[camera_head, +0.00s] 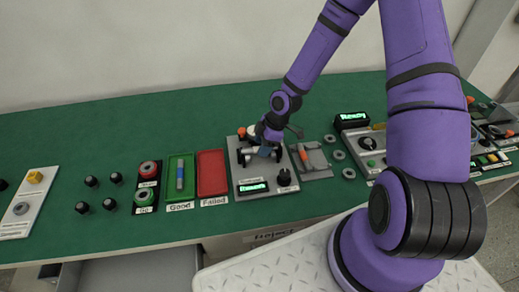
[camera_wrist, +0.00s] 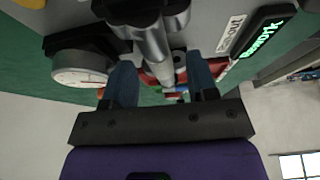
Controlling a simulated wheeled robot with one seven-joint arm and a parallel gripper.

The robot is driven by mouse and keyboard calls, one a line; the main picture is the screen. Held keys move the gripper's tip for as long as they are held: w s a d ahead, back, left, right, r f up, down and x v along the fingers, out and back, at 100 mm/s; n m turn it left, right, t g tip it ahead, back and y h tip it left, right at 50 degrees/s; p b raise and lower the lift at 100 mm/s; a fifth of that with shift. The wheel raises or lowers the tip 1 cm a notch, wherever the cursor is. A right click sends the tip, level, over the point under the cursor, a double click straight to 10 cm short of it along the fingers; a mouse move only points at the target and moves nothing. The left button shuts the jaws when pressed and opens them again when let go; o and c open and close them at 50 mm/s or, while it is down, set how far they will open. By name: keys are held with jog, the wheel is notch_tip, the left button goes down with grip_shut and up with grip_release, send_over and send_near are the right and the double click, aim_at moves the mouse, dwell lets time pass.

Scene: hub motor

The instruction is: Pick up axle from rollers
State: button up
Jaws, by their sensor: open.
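The axle (camera_wrist: 158,48) is a stepped grey metal shaft in the wrist view. It runs down the middle of the picture, reaching between the two blue fingers. My gripper (camera_wrist: 162,78) is open, with one finger on each side of the axle; I cannot tell whether either touches it. In the head view my gripper (camera_head: 265,151) is low over the grey roller station (camera_head: 251,173). The gripper and wrist mostly cover the axle and rollers there.
A round dial gauge (camera_wrist: 80,74) stands close to the left finger in the wrist view. Left of the station are an empty red Failed tray (camera_head: 211,173) and a green Good tray (camera_head: 172,192) holding a blue part. A black knob (camera_head: 284,177) sits at the station's front right.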

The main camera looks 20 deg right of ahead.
jog(key=shift+a+f, duration=0.1)
jog(key=shift+f, duration=0.2)
grip_shut()
jog(key=shift+r, duration=0.1)
